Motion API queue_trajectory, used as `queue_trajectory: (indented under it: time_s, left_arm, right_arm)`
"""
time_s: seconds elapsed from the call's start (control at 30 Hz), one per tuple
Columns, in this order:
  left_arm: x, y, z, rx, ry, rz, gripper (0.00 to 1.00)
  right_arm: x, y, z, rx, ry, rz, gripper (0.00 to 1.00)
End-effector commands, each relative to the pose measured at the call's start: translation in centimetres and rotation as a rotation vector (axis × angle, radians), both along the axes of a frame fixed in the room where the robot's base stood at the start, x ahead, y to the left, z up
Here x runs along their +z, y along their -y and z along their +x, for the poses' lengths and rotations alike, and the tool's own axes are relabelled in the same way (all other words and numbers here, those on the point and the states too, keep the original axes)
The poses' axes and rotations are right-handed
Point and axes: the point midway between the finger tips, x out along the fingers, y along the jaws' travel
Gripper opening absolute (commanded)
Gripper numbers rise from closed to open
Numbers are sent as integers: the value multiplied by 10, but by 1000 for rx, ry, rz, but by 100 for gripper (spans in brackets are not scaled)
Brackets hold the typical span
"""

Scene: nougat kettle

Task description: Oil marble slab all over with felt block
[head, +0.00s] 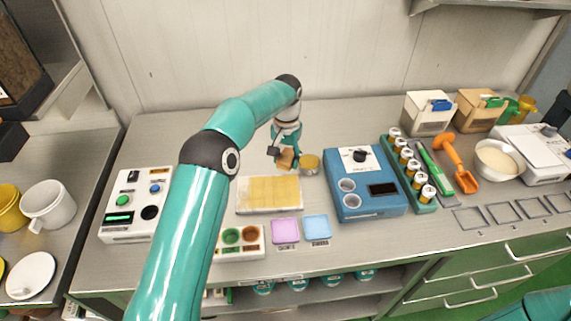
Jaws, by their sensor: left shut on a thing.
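The marble slab (240,209) lies on the steel counter, with a pale rim and a yellow-tan surface marked off in patches. My left gripper (284,152) points down just beyond the slab's far right corner. It is shut on a small tan-brown block, the felt block (286,160). The block looks near the counter height; I cannot tell whether it touches anything. A small round dish with amber content (309,164) stands just right of the block. My right gripper is out of view.
A blue device (365,203) stands right of the slab. A white button box (130,232) is at left. A palette with green and brown wells (240,252) and pink (285,231) and blue (317,227) squares lie in front. A jar rack (425,207) stands further right.

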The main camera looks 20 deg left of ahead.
Motion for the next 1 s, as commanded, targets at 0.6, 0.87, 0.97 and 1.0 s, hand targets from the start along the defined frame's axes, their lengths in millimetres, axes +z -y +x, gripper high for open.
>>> queue_trajectory:
  time_s: [0.6, 0.87, 0.97, 1.0]
  left_arm:
    - [16, 0, 0, -1, 1, 0, 19]
    - [37, 0, 0, -1, 2, 0, 19]
    - [40, 0, 0, -2, 0, 0, 19]
    - [40, 0, 0, -2, 0, 0, 19]
  right_arm:
    - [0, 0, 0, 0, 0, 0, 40]
    - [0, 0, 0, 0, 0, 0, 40]
    - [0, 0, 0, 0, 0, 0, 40]
    - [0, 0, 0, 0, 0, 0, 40]
